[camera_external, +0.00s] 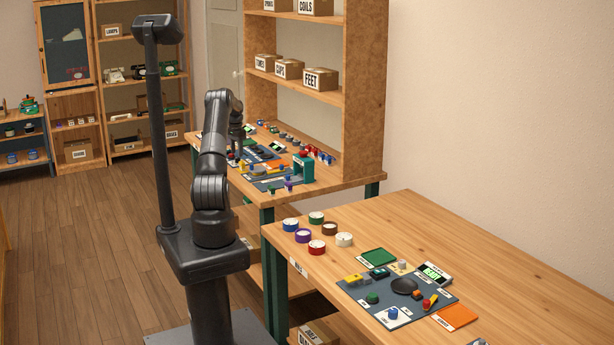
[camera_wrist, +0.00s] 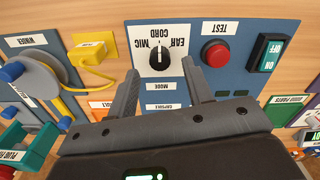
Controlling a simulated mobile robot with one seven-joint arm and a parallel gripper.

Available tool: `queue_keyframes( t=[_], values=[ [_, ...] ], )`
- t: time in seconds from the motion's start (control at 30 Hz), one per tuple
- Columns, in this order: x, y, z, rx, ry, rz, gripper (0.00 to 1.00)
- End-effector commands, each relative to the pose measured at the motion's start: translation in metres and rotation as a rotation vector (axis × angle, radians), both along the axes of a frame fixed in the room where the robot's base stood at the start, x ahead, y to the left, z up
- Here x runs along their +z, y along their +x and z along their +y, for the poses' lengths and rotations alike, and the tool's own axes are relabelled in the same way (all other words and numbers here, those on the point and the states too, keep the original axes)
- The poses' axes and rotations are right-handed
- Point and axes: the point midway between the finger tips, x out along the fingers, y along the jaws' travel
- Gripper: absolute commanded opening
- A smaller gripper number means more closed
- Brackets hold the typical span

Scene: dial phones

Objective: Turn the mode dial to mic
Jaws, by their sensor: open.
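The mode dial (camera_wrist: 159,60) is a round black knob on a white plate (camera_wrist: 180,65) in the wrist view. The plate reads upside down, with MIC at the left, CORD at the top middle and EAR at the right. The dial's pale pointer mark seems to point up toward CORD. A MODE label (camera_wrist: 160,86) lies below it. My gripper (camera_wrist: 160,78) is open and empty, its two fingers on either side of the dial's near edge. I cannot tell its height above the panel. In the external view the dial is too small to make out.
A red TEST button (camera_wrist: 215,54) and a green ON/OFF switch (camera_wrist: 267,52) lie right of the dial. A yellow block (camera_wrist: 88,52) and a grey winder (camera_wrist: 35,78) are at the left. In the external view, a second bench (camera_external: 440,240) with several parts stands nearer.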

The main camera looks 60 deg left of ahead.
Motion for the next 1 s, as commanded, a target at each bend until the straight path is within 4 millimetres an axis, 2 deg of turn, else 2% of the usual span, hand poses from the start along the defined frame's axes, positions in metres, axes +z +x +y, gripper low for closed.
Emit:
queue_keyframes(
  t=[0.1, 0.2, 0.6, 1.0],
  values=[
    [-0.019, 0.000, 0.000, 0.000, -0.002, 0.001, 0.47],
    [-0.029, 0.000, 0.000, 0.000, 0.000, 0.000, 0.47],
    [-0.036, 0.000, 0.000, 0.000, 0.000, -0.001, 0.47],
    [-0.036, 0.000, 0.000, 0.000, 0.001, -0.001, 0.14]
  ],
)
